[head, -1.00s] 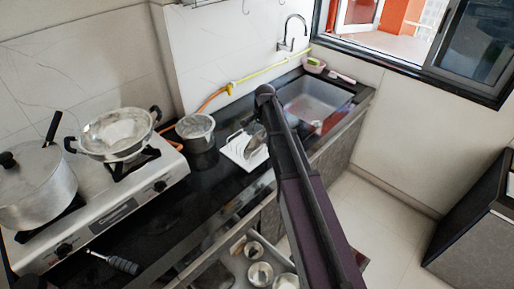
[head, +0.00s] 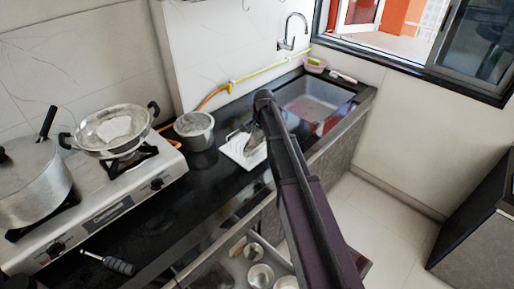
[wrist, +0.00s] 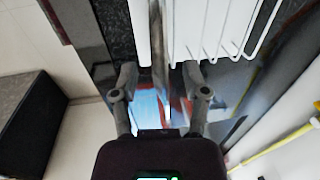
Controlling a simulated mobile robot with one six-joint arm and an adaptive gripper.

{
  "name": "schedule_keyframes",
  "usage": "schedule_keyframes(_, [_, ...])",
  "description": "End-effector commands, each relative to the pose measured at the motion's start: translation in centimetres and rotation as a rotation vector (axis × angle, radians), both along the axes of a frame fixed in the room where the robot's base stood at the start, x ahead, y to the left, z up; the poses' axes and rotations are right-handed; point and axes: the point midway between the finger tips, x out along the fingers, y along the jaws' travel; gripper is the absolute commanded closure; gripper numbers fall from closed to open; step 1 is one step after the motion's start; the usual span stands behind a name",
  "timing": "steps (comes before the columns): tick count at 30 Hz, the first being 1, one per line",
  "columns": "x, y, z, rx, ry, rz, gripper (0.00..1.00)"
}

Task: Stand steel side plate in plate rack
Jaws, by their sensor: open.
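The steel side plate (wrist: 160,55) shows edge-on in the wrist view, as a thin grey strip between my fingers. It looks upright among the white wires of the plate rack (wrist: 212,30). My gripper (wrist: 160,76) is open, with one finger on each side of the plate and a gap on both sides. In the head view the white rack (head: 235,153) stands on the black counter, and a grey part of the plate (head: 256,142) shows above it. My arm hides much of the plate and my gripper there. The plate's lower edge in the rack is hidden.
The sink (head: 312,101) lies to the right of the rack. A steel pot (head: 196,134) stands close on its left, with the stove (head: 120,190) and a pan (head: 110,132) further left. An open drawer with steel bowls (head: 260,275) is below the counter.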

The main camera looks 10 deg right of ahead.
Motion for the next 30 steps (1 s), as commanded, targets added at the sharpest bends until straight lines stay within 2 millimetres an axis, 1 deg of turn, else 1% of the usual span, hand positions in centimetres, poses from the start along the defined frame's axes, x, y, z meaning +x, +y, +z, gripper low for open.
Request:
schedule_keyframes(1, [0.06, 0.03, -0.63, 0.000, 0.000, 0.000, 0.41])
schedule_keyframes(5, [0.11, 0.07, -1.01, 0.000, 0.000, 0.000, 0.41])
schedule_keyframes(24, [0.11, 0.08, -1.01, 0.000, 0.000, 0.000, 0.41])
schedule_keyframes(25, [0.11, 0.08, -1.01, 0.000, 0.000, 0.000, 0.44])
schedule_keyframes(26, [0.11, 0.08, -1.01, 0.000, 0.000, 0.000, 0.53])
schedule_keyframes(27, [0.11, 0.08, -1.01, 0.000, 0.000, 0.000, 0.65])
schedule_keyframes(29, [0.11, 0.08, -1.01, 0.000, 0.000, 0.000, 0.83])
schedule_keyframes(30, [0.11, 0.08, -1.01, 0.000, 0.000, 0.000, 0.95])
